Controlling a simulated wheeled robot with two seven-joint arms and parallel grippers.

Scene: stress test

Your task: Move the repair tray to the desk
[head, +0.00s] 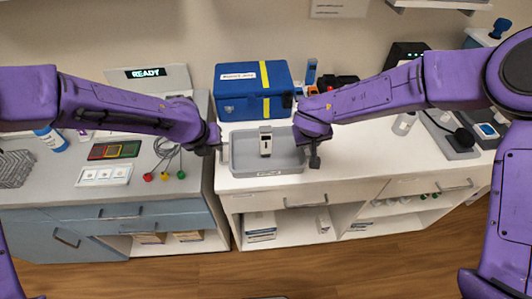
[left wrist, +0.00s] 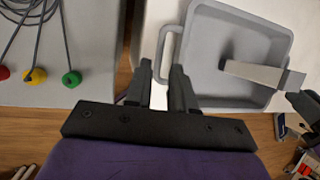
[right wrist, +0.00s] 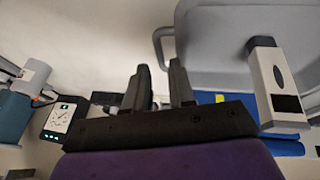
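The grey repair tray (head: 237,165) sits on the white counter, with a small upright light-grey device with a dark panel (head: 265,141) in it. My left gripper (head: 222,150) is at the tray's left end. In the left wrist view its fingers (left wrist: 162,75) stand apart with the tray's loop handle (left wrist: 162,45) between them. My right gripper (head: 314,158) is at the tray's right end. In the right wrist view its fingers (right wrist: 160,72) are also apart, around the other handle (right wrist: 157,42). I see no finger clearly pressing on a handle.
A blue case (head: 240,108) with a yellow strap stands behind the tray. Left of a gap, a grey-topped surface (head: 130,205) with blue drawers holds cables with coloured ends (head: 164,176), a card (head: 104,176) and a READY display (head: 146,73). Electronics (head: 455,140) stand at right.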

